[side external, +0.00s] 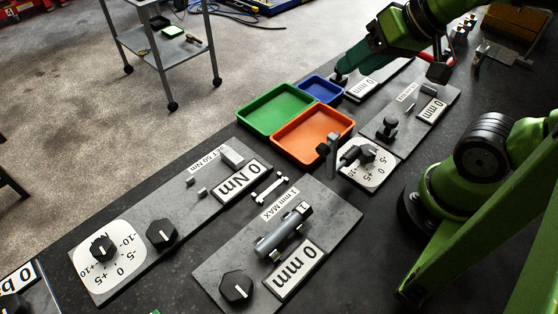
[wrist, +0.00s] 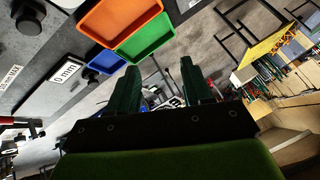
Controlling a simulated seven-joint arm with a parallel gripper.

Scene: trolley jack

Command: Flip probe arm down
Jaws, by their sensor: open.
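My gripper (wrist: 159,66) shows from behind in the wrist view, with its two dark green fingers apart and nothing between them. In the side view my gripper (side external: 356,58) is over the far end of the bench, near a plate with a display (side external: 361,88). I cannot tell for certain which part is the probe arm. A candidate is the grey upright piece (side external: 330,154) by the round dial (side external: 371,171). A red-ended part (side external: 437,69) stands beyond the black-knob plate (side external: 405,121); a red part (wrist: 12,121) also shows at the wrist view's left edge.
Green (side external: 276,108), orange (side external: 312,134) and blue (side external: 322,89) trays sit mid-bench. Plates with knobs, dials and displays lie nearer, including the cylinder plate (side external: 338,222) and a dial plate (side external: 133,240). A grey trolley (side external: 165,48) stands on the floor behind.

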